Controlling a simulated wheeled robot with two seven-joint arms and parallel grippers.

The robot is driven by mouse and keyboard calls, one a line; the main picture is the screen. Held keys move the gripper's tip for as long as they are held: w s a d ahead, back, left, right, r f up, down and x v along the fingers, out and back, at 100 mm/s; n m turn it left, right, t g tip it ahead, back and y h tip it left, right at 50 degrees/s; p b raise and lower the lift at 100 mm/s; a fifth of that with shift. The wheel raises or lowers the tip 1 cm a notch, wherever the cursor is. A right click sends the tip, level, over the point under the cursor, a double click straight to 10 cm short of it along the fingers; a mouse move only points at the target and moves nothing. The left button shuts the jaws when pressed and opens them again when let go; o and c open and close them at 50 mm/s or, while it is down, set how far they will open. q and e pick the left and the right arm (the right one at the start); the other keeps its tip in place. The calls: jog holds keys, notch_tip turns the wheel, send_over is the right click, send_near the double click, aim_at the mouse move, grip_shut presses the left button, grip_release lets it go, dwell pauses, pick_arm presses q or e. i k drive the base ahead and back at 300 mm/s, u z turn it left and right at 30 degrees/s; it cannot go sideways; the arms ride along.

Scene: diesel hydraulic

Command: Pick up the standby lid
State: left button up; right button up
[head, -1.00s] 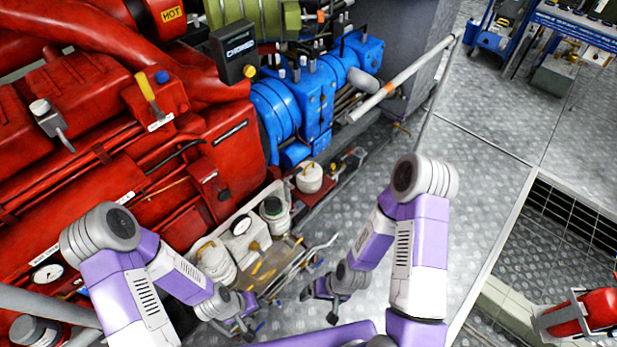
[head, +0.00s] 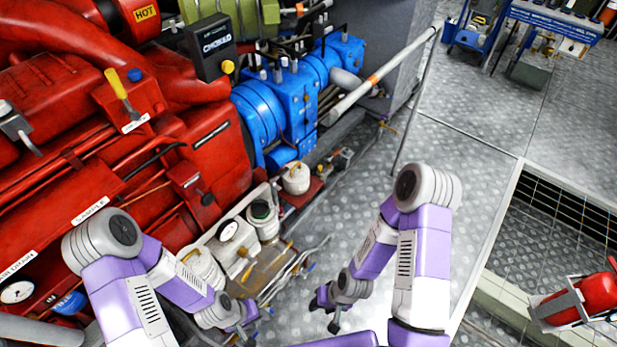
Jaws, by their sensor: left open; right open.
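No label that reads standby is legible, so I cannot tell which lid is the standby one. A white canister with a dark-ringed top (head: 262,216) stands on the tray beside the red engine. A second pale canister (head: 205,264) stands nearer, partly hidden by my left arm. My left gripper (head: 246,322) is open and low at the near end of the tray, apart from both canister tops. My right gripper (head: 327,312) is open and empty over the floor, to the right of the tray.
A round gauge (head: 228,231) sits between the canisters. A smaller white pot (head: 296,179) stands farther back. Bent pipes (head: 300,262) run along the tray's right side. The red engine (head: 120,180) bounds the left.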

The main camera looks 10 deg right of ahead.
aim_at(296, 181)
jog(key=z, duration=1.95)
jog(key=i, duration=1.4)
jog(key=u, duration=2.65)
jog(key=i, duration=0.5)
jog(key=u, duration=0.05)
